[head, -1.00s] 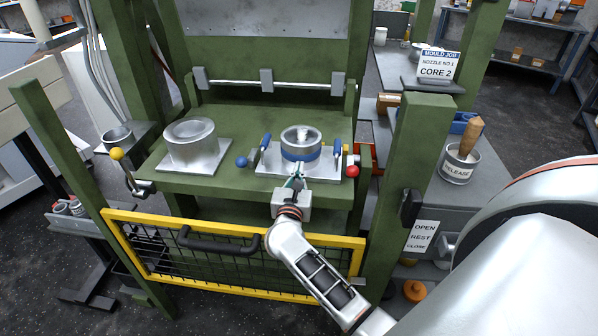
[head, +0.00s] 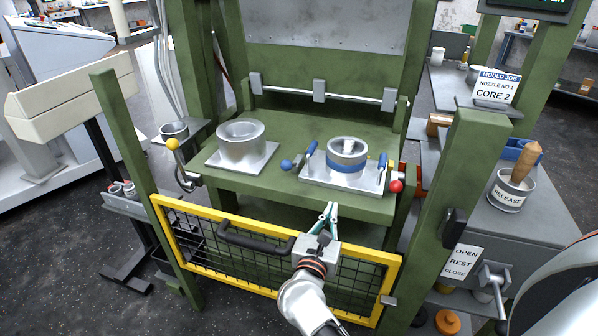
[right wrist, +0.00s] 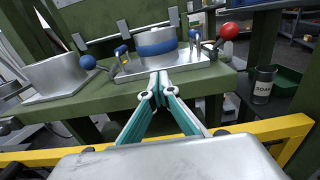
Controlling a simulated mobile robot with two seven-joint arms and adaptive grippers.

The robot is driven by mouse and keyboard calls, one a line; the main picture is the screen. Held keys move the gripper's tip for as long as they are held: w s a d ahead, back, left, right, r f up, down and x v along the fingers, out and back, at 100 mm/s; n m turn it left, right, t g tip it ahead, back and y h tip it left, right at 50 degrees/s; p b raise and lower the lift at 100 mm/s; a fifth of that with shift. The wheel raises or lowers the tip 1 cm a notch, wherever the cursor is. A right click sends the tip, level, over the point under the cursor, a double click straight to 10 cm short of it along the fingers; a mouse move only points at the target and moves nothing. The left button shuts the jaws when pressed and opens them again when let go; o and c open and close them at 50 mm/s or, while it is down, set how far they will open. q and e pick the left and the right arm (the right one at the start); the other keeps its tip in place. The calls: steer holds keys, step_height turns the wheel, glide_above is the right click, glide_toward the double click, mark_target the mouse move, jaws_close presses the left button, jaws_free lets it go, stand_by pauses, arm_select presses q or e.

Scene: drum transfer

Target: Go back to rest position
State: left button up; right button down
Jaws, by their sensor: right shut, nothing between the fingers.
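My right gripper (head: 328,213) is shut and empty. Its fingertips are at the front edge of the green press table, just above the yellow gate and below the blue-banded mould. In the right wrist view its teal fingers (right wrist: 158,82) meet in front of the table edge, with nothing between them. The blue-banded metal cylinder (head: 346,160) stands upright on a metal plate with two blue-handled clamps, apart from my fingers; it also shows in the right wrist view (right wrist: 156,42). My left gripper is not in view.
A yellow mesh gate (head: 270,288) crosses the front below the table (head: 255,190). A plain metal drum (head: 241,147) stands at left on its plate. Green posts (head: 462,200) flank the opening. A red ball knob (head: 396,186) is at right. A RELEASE pot (head: 508,194) stands on the right bench.

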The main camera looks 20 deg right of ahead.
steer(key=shift+s+r, duration=0.1)
steer(key=a+n+t+y, duration=0.1)
steer(key=n, duration=0.2)
steer(key=s+a+r+n+t+y, duration=0.1)
steer(key=n+t, duration=0.1)
steer(key=n, duration=0.2)
steer(key=a+r+n+t, duration=0.1)
steer(key=n, duration=0.2)
steer(key=shift+s+a+n+t+y, duration=0.15)
steer(key=shift+s+n+t+y, duration=0.05)
steer(key=shift+n+t+y, duration=0.2)
steer(key=s+a+f+n+t+y, duration=0.1)
steer(key=s+a+f+n+y, duration=0.25)
steer(key=n, duration=0.65)
steer(key=s+a+f+n+y, duration=0.1)
steer(key=a+f+n+y, duration=0.2)
steer(key=a+n+y, duration=0.35)
steer(key=s+d+f+n+g+y+p, duration=0.1)
steer(key=s+f+n+g, duration=0.7)
steer(key=s+f+n, duration=0.7)
step_height(320, 180, down, 3)
steer(key=n, duration=0.6)
steer(key=shift+s+d+f+g+y, duration=0.15)
steer(key=shift+s+d+g+y, duration=0.15)
steer(key=shift+g+y, duration=0.1)
